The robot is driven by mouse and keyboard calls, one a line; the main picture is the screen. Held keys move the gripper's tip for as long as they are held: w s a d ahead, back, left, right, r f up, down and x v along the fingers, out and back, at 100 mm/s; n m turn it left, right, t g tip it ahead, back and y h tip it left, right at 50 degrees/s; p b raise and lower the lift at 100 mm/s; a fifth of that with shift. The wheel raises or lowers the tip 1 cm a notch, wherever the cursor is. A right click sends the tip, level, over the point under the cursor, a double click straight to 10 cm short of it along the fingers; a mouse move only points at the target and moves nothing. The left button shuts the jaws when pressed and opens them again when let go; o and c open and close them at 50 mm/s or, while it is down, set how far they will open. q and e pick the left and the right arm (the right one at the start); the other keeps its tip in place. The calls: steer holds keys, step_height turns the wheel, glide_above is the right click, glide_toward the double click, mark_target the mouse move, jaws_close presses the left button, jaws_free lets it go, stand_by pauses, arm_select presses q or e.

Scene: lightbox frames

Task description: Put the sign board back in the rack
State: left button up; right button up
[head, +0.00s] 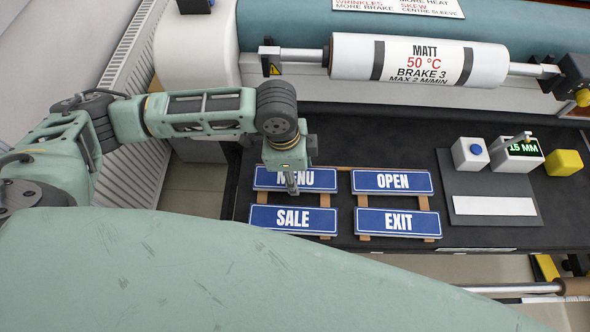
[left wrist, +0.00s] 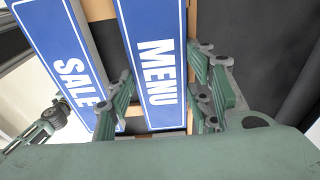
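Four blue sign boards with white letters lie on light wooden strips: MENU (head: 323,180), SALE (head: 293,220), OPEN (head: 392,182) and EXIT (head: 398,223). My left gripper (head: 291,188) is over the left part of MENU and hides some of it. In the left wrist view its fingers (left wrist: 165,95) stand apart, one on each side of the MENU board (left wrist: 155,60); I cannot tell whether they touch it. SALE (left wrist: 70,70) is beside it. A jointed part at that view's left edge may belong to my right gripper (left wrist: 42,124); its fingers are unclear.
A printed roller (head: 418,60) runs along the back. On the right are a grey panel (head: 470,182), a white block with a blue button (head: 470,153), a display reading 15 MM (head: 517,153) and a yellow block (head: 564,163). The black table is bare behind the boards.

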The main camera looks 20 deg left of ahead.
arm_select(q)
steer(key=o, duration=0.5)
steer(key=shift+o, duration=0.2)
step_height(320, 180, up, 12)
steer(key=a, duration=0.1)
steer(key=shift+s+a, duration=0.15)
steer(key=shift+s, duration=0.05)
stand_by(0.5)
